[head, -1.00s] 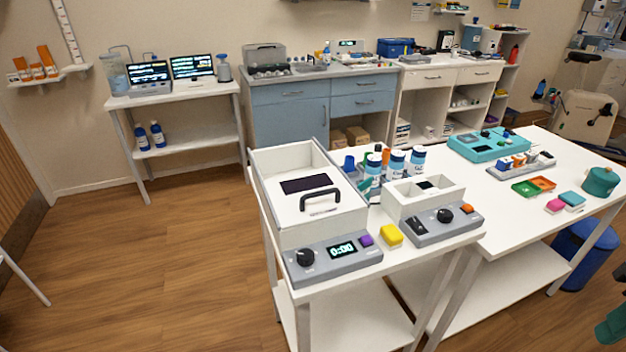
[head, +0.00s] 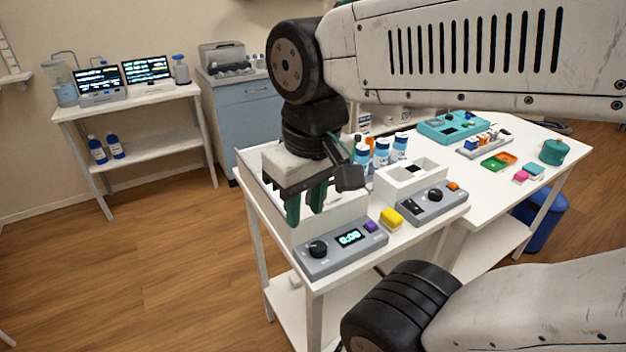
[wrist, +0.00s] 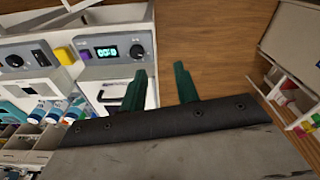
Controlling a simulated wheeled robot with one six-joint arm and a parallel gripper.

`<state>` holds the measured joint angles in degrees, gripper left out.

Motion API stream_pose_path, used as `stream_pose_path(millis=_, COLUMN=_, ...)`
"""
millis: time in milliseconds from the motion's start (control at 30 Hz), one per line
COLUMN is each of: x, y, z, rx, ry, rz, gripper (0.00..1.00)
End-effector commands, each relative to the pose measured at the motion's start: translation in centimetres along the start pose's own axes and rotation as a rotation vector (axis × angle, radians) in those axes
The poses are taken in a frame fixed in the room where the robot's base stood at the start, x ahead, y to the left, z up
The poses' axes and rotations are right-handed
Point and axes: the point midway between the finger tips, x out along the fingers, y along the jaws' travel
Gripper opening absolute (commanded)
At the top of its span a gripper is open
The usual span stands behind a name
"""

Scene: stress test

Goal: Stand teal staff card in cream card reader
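My gripper (head: 306,212) hangs in front of the white lidded box (head: 348,208) at the left end of the near table. Its dark green fingers are apart with nothing between them. In the wrist view the fingers of my gripper (wrist: 158,78) also stand apart and empty, over the table edge and floor. I cannot pick out a teal staff card or a cream card reader for certain. A small teal block (head: 534,169) lies beside a pink block at the right of the table. My arm hides part of the table and the back counter.
A grey panel with a lit display (head: 342,247), a yellow block (head: 391,218) and a white open-topped box (head: 408,178) stand near the front edge. Blue-white bottles (head: 381,151) stand behind. A teal case (head: 452,127) and teal pot (head: 553,151) are farther right. Floor at left is clear.

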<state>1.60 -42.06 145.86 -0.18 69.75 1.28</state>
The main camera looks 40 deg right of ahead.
Motion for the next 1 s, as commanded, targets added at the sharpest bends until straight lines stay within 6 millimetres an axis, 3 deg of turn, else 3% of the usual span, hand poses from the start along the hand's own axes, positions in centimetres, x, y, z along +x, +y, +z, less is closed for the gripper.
stream_pose_path(millis=167, x=0.5, y=3.9, z=-4.5, rx=0.285, ry=-0.032, rz=0.019, gripper=0.31)
stream_pose_path(millis=300, x=2.1, y=9.5, z=-9.0, rx=0.598, ry=-0.057, rz=0.036, gripper=0.31)
stream_pose_path(millis=433, x=4.4, y=16.2, z=-11.7, rx=0.885, ry=-0.075, rz=0.052, gripper=0.31)
stream_pose_path(millis=600, x=7.6, y=24.0, z=-12.6, rx=1.177, ry=-0.090, rz=0.067, gripper=0.31)
stream_pose_path(millis=700, x=9.0, y=27.0, z=-12.4, rx=1.283, ry=-0.095, rz=0.073, gripper=0.31)
stream_pose_path(millis=800, x=9.8, y=28.7, z=-12.1, rx=1.341, ry=-0.096, rz=0.076, gripper=0.31)
stream_pose_path(millis=1000, x=11.8, y=29.2, z=-11.8, rx=1.362, ry=-0.098, rz=0.077, gripper=0.31)
